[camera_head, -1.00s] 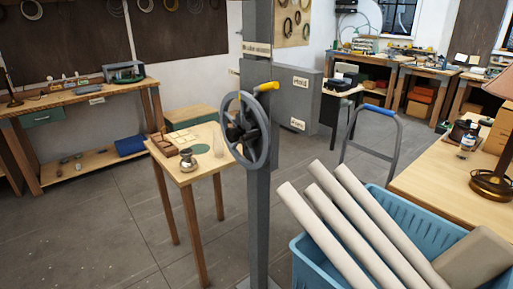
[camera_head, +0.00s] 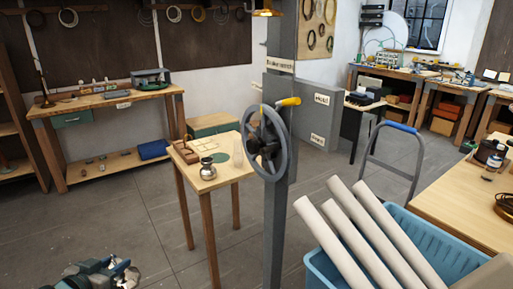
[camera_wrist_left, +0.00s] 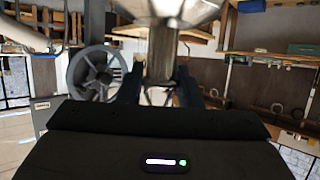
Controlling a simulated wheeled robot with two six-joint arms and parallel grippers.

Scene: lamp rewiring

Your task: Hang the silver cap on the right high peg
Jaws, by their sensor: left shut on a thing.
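My left gripper (camera_head: 122,272) shows at the bottom left edge of the head view, with a bit of silver metal at its tip. In the left wrist view, my left gripper (camera_wrist_left: 160,88) is shut on the narrow stem of a shiny silver piece, which looks like the silver cap (camera_wrist_left: 168,9). Its wide part runs out of the top of that view. Dark boards with hanging coils (camera_head: 174,14) are on the back wall, but I cannot make out which peg is the right high one. My right gripper is not in view.
A grey post (camera_head: 277,215) with a handwheel (camera_head: 284,150) stands mid-view. A blue crate (camera_head: 425,235) with pale tubes (camera_head: 340,235) stands right. Floor at left is clear.

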